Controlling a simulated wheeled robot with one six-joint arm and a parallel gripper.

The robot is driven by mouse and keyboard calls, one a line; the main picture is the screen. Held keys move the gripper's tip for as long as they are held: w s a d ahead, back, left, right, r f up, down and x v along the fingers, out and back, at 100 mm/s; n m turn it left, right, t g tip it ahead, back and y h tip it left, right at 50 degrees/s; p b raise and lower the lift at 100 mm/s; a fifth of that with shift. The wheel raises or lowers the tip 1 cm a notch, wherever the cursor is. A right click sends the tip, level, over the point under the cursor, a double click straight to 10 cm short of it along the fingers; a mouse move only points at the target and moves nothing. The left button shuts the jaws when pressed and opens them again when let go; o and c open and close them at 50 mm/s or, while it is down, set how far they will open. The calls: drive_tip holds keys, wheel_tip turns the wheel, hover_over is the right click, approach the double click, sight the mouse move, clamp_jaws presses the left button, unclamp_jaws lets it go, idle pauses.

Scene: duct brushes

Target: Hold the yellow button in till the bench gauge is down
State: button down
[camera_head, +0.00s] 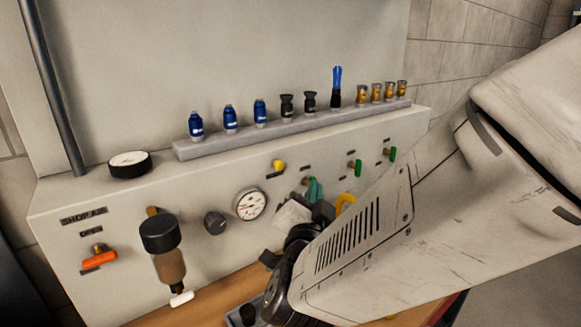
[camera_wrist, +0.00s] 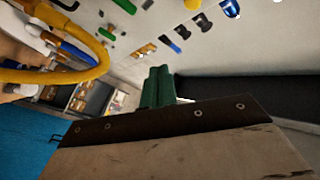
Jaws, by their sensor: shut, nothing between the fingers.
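The yellow button (camera_head: 279,165) sticks out of the grey panel's front, near its upper edge, in the head view. A round white-faced gauge (camera_head: 250,204) is set in the panel below and left of it; its needle is too small to read surely. My gripper (camera_head: 314,187) has green fingers and is to the right of and a little below the button, apart from it in the picture. In the wrist view, my gripper (camera_wrist: 158,86) shows its green fingers together with nothing between them.
A black knob (camera_head: 214,222), a filter bowl (camera_head: 168,255), an orange handle (camera_head: 98,261) and green-handled valves (camera_head: 355,167) are on the front. A yellow hose (camera_wrist: 95,50) loops nearby.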

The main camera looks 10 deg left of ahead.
drive_tip(key=w+a, duration=0.5)
drive_tip(key=a, duration=0.1)
drive_tip(key=shift+w+a, duration=0.15)
drive_tip(key=shift+w, duration=0.15)
idle(1.9)
drive_tip(key=shift+w+a, duration=0.3)
drive_tip(key=shift+w+a, duration=0.35)
drive_tip(key=shift+a, duration=0.05)
idle(0.9)
idle(1.6)
drive_tip(key=shift+s+d, duration=0.65)
drive_tip(key=shift+d, duration=0.1)
drive_tip(key=shift+s+d, duration=1.7)
drive_tip(key=shift+d, duration=0.15)
